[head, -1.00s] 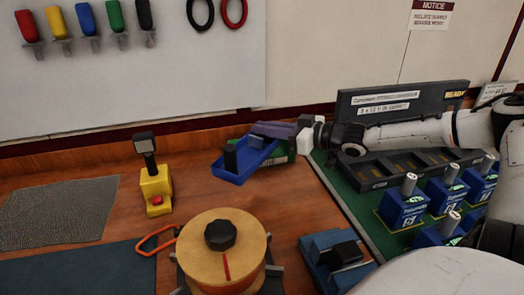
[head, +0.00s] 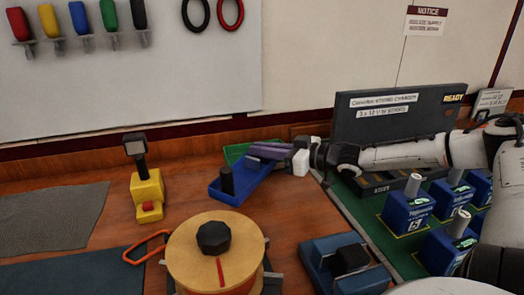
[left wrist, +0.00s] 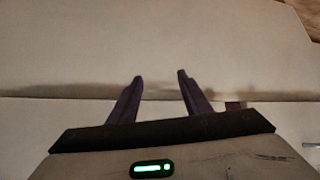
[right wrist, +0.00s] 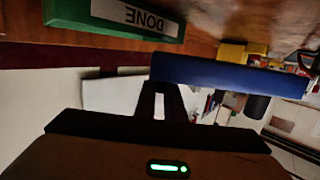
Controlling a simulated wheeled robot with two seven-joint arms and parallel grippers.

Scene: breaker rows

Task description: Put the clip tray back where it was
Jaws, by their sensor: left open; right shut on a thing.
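The clip tray is a small blue open tray (head: 232,200) with a dark upright cylinder (head: 226,179) in it. It is in the middle of the head view, in front of a green tray. My right gripper (head: 262,152) is shut on its far right part. In the right wrist view the blue wall (right wrist: 215,74) lies across the fingertips (right wrist: 160,88). I cannot tell whether the tray touches the table. My left gripper (left wrist: 160,78) is open and empty before a pale surface, and is outside the head view.
The green tray (head: 236,150), labelled DONE in the right wrist view (right wrist: 165,22), is close behind. A yellow stand (head: 147,190) is to the left, a wooden spool (head: 190,250) in front. Bare wood lies between.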

